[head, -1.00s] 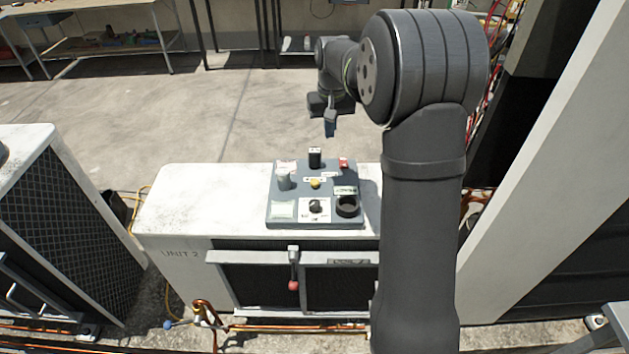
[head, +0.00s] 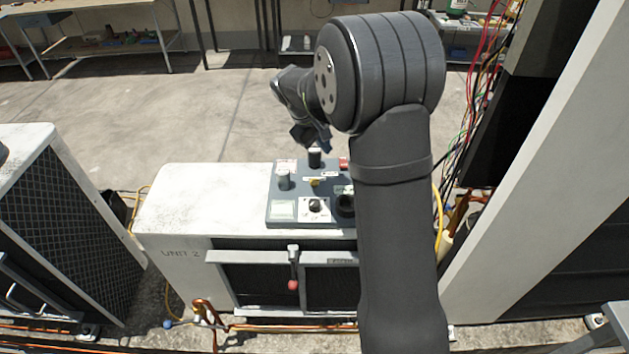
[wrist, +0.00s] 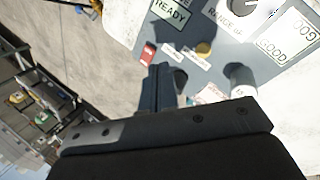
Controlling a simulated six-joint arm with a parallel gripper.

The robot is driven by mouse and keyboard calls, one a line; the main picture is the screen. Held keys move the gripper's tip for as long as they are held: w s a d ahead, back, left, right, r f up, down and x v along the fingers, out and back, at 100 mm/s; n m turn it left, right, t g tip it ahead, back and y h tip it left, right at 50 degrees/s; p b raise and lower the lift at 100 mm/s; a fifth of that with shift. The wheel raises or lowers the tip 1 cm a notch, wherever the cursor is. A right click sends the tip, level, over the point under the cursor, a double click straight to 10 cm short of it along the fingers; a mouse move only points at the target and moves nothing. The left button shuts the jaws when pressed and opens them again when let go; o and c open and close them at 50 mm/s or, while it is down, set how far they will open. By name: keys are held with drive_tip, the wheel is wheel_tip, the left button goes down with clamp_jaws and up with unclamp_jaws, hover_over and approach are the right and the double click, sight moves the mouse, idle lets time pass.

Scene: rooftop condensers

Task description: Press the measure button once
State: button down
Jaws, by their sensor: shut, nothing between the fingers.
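A grey control panel (head: 293,213) lies on top of the white condenser unit. A small yellow button (head: 315,183) sits near its middle and also shows in the wrist view (wrist: 203,49). A label beside it is too small to read, so I cannot confirm that it is the measure button.
A red-tipped lever (head: 293,284) hangs on the front. Wires (head: 485,90) hang at right.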

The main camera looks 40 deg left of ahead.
sight(316, 181)
drive_tip(key=s+n+t, duration=0.1)
drive_tip(key=n, duration=0.1)
drive_tip(key=s+a+n+t, duration=0.1)
drive_tip(key=n+t, duration=0.1)
drive_tip(key=n, duration=0.1)
drive_tip(key=s+a+n+t, duration=0.1)
drive_tip(key=n, duration=0.1)
drive_tip(key=shift+a+f+n+t, duration=0.2)
drive_tip(key=shift+f+n+t, duration=0.1)
drive_tip(key=shift+f, duration=0.1)
drive_tip(key=shift+f, duration=4.45)
drive_tip(key=shift+f, duration=0.1)
drive_tip(key=shift+f, duration=0.3)
drive_tip(key=shift+f, duration=0.3)
drive_tip(key=shift+d+f, duration=0.25)
drive_tip(key=shift+f, duration=0.5)
drive_tip(key=shift+r, duration=0.15)
